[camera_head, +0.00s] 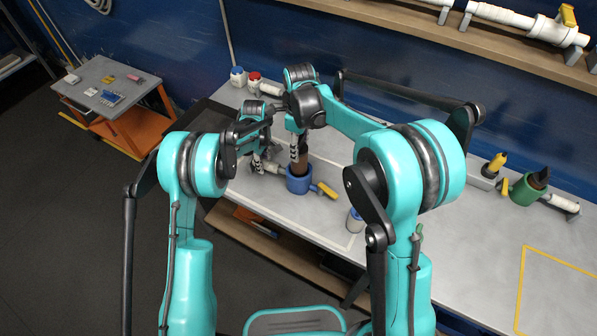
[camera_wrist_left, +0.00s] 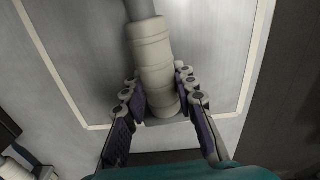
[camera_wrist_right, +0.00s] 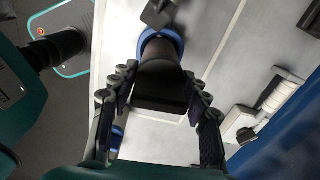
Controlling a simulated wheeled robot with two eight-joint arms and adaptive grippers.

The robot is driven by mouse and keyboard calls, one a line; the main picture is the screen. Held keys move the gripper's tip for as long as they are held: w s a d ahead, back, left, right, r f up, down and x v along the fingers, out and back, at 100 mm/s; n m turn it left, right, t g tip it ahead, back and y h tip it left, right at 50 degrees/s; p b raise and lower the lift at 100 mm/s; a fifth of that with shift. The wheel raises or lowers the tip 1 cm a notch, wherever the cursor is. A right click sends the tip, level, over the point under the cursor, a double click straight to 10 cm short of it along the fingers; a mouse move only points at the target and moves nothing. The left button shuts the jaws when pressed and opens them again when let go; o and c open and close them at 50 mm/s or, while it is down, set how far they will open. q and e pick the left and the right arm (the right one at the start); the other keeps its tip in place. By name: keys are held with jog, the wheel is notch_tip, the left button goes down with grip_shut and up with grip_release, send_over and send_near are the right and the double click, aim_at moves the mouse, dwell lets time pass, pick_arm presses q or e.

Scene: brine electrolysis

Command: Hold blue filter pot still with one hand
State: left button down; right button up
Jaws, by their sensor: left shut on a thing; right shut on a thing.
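The blue filter pot (camera_head: 299,184) stands on the grey bench, with a yellow handle (camera_head: 327,190) on its right and a beige pipe (camera_head: 270,168) on its left. Part of its blue rim also shows in the right wrist view (camera_wrist_right: 176,38). My left gripper (camera_head: 259,164) is shut on the beige pipe, which lies between its fingers in the left wrist view (camera_wrist_left: 153,60). My right gripper (camera_head: 298,152) is above the pot, shut on a dark brown cylinder (camera_wrist_right: 160,80). The cylinder's lower end is at the pot's mouth; how deep it sits is hidden.
A blue-capped jar (camera_head: 237,76) and a red-capped jar (camera_head: 254,82) stand behind on the bench. A small cup (camera_head: 355,220) is near the front edge. A green pot (camera_head: 526,189) is at the right. The yellow-outlined area (camera_head: 565,295) is clear.

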dwell(0.3)
pick_arm(q)
jog(key=c, duration=1.1)
grip_release()
notch_tip(320, 180, up, 12)
